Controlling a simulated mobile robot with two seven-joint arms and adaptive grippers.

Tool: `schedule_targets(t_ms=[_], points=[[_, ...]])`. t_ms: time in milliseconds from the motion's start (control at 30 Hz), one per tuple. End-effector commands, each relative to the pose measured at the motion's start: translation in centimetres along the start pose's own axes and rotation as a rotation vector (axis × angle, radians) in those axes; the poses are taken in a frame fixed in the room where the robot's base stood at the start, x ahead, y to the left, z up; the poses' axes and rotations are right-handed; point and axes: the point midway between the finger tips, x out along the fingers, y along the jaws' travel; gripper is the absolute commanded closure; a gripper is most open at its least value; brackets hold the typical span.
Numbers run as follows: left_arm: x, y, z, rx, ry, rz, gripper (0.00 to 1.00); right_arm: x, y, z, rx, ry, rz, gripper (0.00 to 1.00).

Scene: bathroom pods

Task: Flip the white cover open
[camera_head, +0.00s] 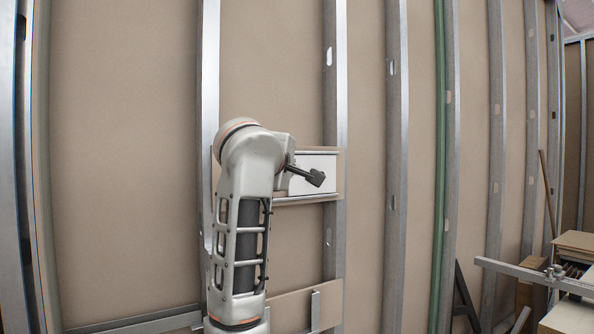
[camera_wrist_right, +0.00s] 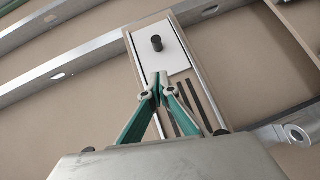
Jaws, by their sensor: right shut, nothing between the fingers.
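The white cover (camera_head: 325,164) is a flat panel in a beige framed housing on the wall, right of my right arm in the head view. In the right wrist view, the white cover (camera_wrist_right: 176,57) lies flat between two rails. A short black knob (camera_wrist_right: 156,43) stands out from it and also shows in the head view (camera_head: 317,178). My right gripper (camera_wrist_right: 160,76) is shut and empty, its fingertips in front of the cover's near edge; contact cannot be told. In the head view, my arm hides much of the gripper and the housing's left part. My left gripper is not in view.
Dark slots (camera_wrist_right: 187,107) show in the housing beside the fingers. Metal studs (camera_head: 397,120) and a green pipe (camera_head: 440,150) run up the wall. A second beige board (camera_head: 290,312) is low on the wall. Boards and a metal bar (camera_head: 525,274) stand at the right.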

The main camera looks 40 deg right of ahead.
Motion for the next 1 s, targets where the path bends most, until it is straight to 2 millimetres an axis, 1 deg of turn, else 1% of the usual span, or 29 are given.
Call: schedule_targets(t_ms=[33,100,300,867,933,1000], points=[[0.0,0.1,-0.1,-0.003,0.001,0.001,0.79,-0.8,0.0,-0.1,0.001,0.003,0.000,1.00],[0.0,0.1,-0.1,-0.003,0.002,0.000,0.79,-1.5,0.0,-0.1,0.001,0.003,0.000,1.00],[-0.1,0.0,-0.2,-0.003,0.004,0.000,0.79,-2.4,-0.1,-0.1,0.000,0.001,-0.001,1.00],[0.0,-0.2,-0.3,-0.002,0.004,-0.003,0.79,-2.4,-0.1,-0.1,-0.002,0.000,0.000,1.00],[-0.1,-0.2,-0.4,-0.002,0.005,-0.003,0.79,-2.3,-0.2,0.2,-0.019,-0.014,0.005,1.00],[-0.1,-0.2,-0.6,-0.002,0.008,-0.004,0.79,-1.9,-0.8,0.8,-0.073,-0.053,0.021,1.00]])
